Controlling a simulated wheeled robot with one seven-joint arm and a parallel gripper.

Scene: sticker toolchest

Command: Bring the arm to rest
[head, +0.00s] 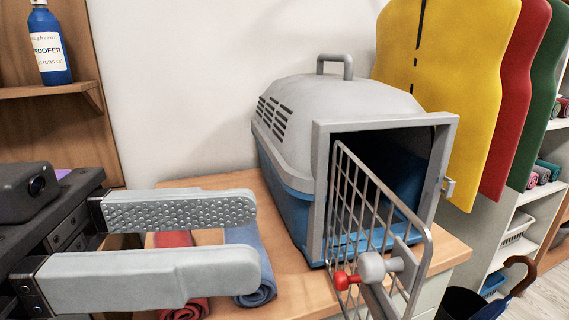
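My gripper (253,240) reaches in from the left in the head view. Its two long grey fingers point right, one above the other, the upper one with a bumpy pad. They are apart, with a clear gap and nothing held between them. The fingers partly hide a rolled red towel (180,308) and a rolled blue towel (255,285) lying on the wooden top (300,292). The fingertips are left of a grey and blue pet carrier (345,105), and appear apart from it.
A blue bottle (48,45) stands on a shelf at upper left. Yellow (445,90), red and green vests hang at right. An umbrella handle (522,270) shows at lower right.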

